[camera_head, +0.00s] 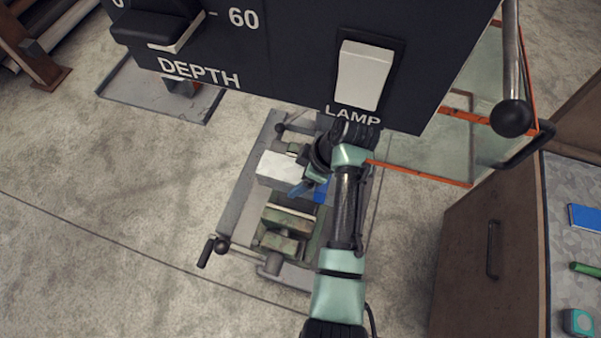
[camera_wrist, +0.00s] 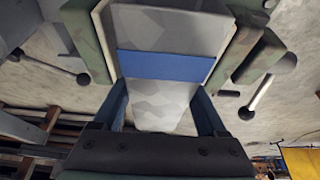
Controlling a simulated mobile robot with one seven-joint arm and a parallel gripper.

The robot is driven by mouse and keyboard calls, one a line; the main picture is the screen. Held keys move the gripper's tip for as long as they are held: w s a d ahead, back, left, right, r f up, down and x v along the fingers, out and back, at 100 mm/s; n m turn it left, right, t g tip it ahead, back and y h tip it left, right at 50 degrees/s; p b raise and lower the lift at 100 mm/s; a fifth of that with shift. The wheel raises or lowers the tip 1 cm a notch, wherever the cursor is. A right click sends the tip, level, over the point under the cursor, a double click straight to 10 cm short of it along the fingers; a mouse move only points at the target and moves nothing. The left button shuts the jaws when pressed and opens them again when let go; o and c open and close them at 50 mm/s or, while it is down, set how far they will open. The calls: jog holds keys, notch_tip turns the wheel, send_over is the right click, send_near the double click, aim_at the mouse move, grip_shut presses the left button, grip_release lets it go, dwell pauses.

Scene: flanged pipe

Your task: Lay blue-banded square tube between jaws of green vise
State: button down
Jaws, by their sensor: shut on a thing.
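The pale grey square tube (camera_head: 280,168) with its blue band shows at the green vise in the head view. In the wrist view the tube (camera_wrist: 165,25) runs away from me, its blue band (camera_wrist: 165,66) crossing it just beyond my fingers. My gripper (camera_head: 313,184) is shut on the tube; its blue fingers (camera_wrist: 162,108) stand on both sides of it. The green vise (camera_head: 288,217) has green parts on both sides of the tube, also in the wrist view (camera_wrist: 249,52). I cannot tell whether the tube rests in the vise or hangs above it.
A dark machine panel (camera_head: 290,60) with a lamp switch hangs over the far side. The vise stands on a grey machine table (camera_head: 238,205) with crank handles. A bench (camera_head: 575,250) with small tools is at the right. Open floor lies left.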

jog(key=shift+w+f+b, duration=0.1)
jog(key=shift+f+b, duration=1.8)
jog(key=shift+f, duration=0.9)
grip_release()
jog(key=v, duration=0.7)
jog(key=shift+d+r, duration=0.1)
jog(key=shift+r, duration=0.2)
